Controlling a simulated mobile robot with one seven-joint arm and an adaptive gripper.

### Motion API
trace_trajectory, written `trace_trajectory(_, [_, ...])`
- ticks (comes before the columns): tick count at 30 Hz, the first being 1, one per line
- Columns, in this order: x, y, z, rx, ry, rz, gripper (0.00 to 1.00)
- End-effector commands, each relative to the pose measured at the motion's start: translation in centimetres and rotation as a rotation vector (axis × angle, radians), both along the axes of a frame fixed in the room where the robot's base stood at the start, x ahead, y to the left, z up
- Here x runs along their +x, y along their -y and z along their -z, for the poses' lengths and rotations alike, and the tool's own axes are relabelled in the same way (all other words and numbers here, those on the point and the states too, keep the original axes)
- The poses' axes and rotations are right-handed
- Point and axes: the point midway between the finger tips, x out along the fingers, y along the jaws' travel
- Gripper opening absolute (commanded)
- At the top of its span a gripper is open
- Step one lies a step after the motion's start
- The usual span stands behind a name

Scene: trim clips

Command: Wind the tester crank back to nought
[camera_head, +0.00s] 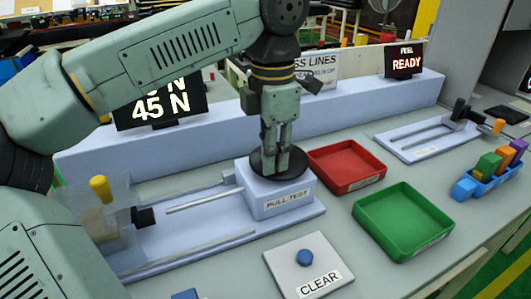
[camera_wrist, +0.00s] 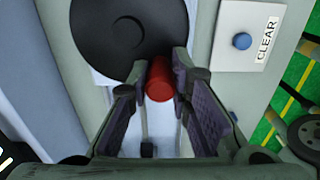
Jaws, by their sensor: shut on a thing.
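The tester is a pale blue block labelled PULL TEST (camera_head: 287,201) in the head view. Its crank is a black disc (camera_head: 300,163) on top of the block; the disc fills the upper left of the wrist view (camera_wrist: 110,45). A red crank knob (camera_wrist: 160,80) stands near the disc's edge. My gripper (camera_head: 280,160) points down over the disc, its two pads shut on the red knob. The fingers hide the knob in the head view. A dark display (camera_head: 160,105) reads 45 N on its lower line; my arm hides part of the line above.
A red tray (camera_head: 346,183) and a green tray (camera_head: 403,240) lie right of the tester. A CLEAR panel with a blue button (camera_head: 305,257) lies in front. A feel fixture (camera_head: 430,138) and a blue bin of coloured pieces (camera_head: 466,188) stand further right.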

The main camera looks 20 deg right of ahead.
Motion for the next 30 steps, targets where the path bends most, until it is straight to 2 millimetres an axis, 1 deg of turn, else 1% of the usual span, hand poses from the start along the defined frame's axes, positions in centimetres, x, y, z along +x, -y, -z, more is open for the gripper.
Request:
trace_trajectory(9, [-0.9,1.1,0.1,0.004,-0.001,-0.298,0.0])
trace_trajectory(18, [-1.2,2.2,0.0,0.004,-0.003,-0.556,0.0])
trace_trajectory(24, [-1.3,2.7,0.0,0.003,-0.002,-0.684,0.0])
trace_trajectory(30, [-1.3,3.1,0.0,0.002,-0.002,-0.764,0.0])
